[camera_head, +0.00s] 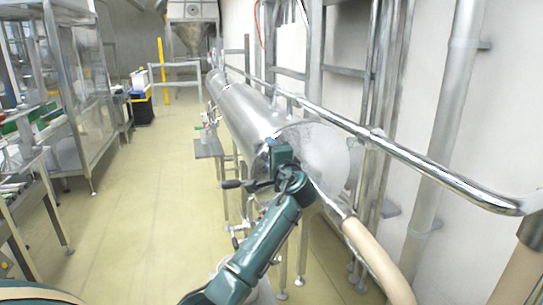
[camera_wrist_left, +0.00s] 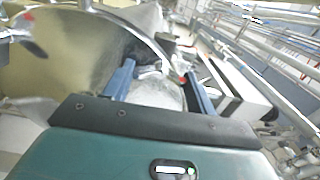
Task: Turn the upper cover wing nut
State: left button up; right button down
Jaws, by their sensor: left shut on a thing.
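My left arm reaches up from the bottom of the head view to the near end of a long metal cylinder (camera_head: 245,112). My left gripper (camera_head: 280,148) is at the rim of its end cover (camera_head: 318,148). In the left wrist view, the two blue fingers of the gripper (camera_wrist_left: 160,78) stand on either side of a small shiny metal part at the cover's edge, which seems to be the upper wing nut (camera_wrist_left: 150,70). The fingers are shut on it. In the head view the nut is hidden behind the gripper. My right gripper is not in view.
A metal handrail (camera_head: 400,150) and wall pipes run along the right. Metal racks (camera_head: 75,80) stand at the left. The pale floor (camera_head: 130,220) between is clear.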

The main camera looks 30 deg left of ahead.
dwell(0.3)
pick_arm(q)
jog(key=o, duration=1)
jog(key=shift+b+v, duration=1.5)
jog(key=shift+v, duration=5.1)
